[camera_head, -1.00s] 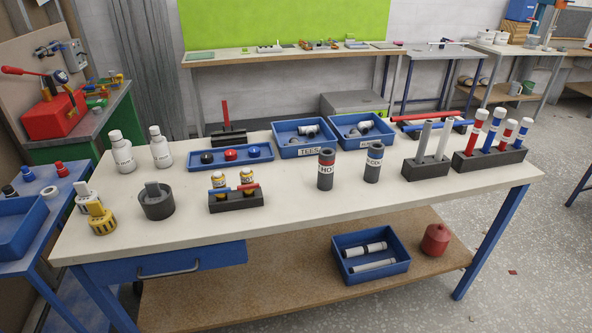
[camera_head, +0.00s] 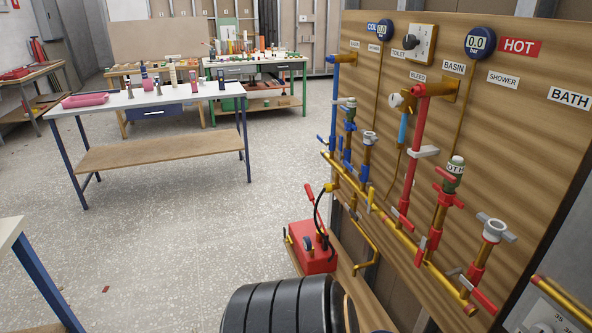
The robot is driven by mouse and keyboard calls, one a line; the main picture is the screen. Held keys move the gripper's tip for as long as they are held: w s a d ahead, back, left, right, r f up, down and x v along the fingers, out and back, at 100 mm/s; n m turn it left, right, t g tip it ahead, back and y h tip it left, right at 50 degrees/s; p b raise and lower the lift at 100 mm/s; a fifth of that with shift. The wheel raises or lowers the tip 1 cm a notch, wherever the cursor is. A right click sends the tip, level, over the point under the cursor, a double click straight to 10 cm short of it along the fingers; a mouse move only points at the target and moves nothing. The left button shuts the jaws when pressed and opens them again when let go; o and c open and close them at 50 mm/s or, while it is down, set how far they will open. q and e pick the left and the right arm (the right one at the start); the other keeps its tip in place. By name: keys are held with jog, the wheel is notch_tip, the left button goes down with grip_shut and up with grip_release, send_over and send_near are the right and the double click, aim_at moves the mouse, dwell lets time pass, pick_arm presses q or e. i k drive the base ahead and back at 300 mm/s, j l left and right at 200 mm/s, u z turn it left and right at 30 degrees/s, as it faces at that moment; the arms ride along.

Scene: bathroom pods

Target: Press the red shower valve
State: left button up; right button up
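A wooden panel (camera_head: 400,75) on the right carries blue and red pipework. The SHOWER label (camera_head: 503,80) is at its upper right, between the BASIN and BATH labels. Below the labels stands a red riser with a green-collared, white-capped fitting (camera_head: 453,175) and red handles beside it. A red lever (camera_head: 421,250) sits lower on the pipework, and another red lever (camera_head: 484,301) is at the lower right. I cannot tell for certain which red handle is the shower valve. Neither of my grippers is in view.
A red pump box (camera_head: 312,250) stands below the panel. A black ribbed drum (camera_head: 265,310) fills the bottom centre. A white-topped table (camera_head: 140,98) and several benches stand behind at left. A table corner (camera_head: 8,232) shows at lower left.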

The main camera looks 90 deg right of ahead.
aim_at(421, 252)
jog(key=z, duration=3.65)
